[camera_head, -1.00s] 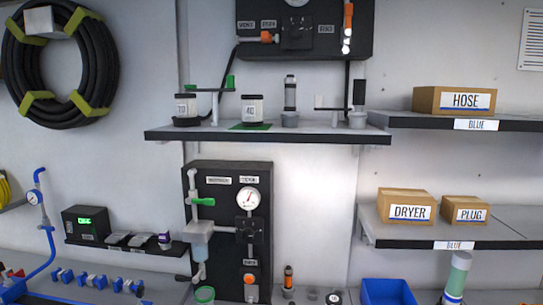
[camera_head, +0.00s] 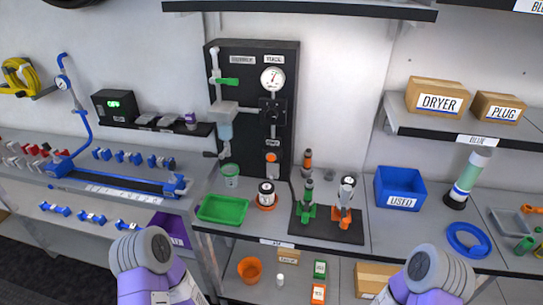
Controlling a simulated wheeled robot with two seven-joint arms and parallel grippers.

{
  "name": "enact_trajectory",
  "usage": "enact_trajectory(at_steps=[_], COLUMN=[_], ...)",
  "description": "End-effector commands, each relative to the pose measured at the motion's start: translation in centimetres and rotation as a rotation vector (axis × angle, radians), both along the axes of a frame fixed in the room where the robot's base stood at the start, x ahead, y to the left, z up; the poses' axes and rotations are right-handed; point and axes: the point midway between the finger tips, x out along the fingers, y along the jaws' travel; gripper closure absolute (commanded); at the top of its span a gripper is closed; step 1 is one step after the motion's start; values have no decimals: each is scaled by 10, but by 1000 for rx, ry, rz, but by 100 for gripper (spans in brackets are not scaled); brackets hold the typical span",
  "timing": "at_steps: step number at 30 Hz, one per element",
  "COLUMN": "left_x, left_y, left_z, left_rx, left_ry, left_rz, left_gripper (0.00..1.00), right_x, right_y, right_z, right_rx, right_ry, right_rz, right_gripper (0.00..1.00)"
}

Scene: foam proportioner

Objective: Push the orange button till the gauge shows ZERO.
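A black panel (camera_head: 252,120) stands upright against the wall behind the bench. Its round white gauge (camera_head: 273,78) has a needle, but the reading is too small to tell. An orange part that looks like the button (camera_head: 271,158) is low on the panel, under a small label. A green-handled valve (camera_head: 228,81) and a clear bowl unit (camera_head: 224,125) are on the panel's left side. Parts of my two arms show at the bottom edge, left and right. Neither gripper is in view, and nothing of mine is near the panel.
On the bench before the panel are a green tray (camera_head: 222,209), an orange-based jar (camera_head: 266,195) and a black mat (camera_head: 327,228) with green and orange fittings. A blue USED bin (camera_head: 400,188) stands right. A shelf (camera_head: 310,10) overhangs the panel.

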Motion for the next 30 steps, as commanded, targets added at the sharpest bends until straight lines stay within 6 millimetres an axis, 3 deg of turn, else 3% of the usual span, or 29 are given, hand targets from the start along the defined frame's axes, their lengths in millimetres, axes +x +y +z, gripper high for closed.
enact_trajectory(at_steps=[14,22,30], left_x=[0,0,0], left_y=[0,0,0], left_z=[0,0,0], left_rx=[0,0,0], left_ry=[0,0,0], left_rz=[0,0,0], left_gripper=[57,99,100], right_x=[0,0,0], right_y=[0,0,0], right_z=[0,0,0], right_rx=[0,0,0], right_ry=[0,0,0], right_rz=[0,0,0], right_gripper=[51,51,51])
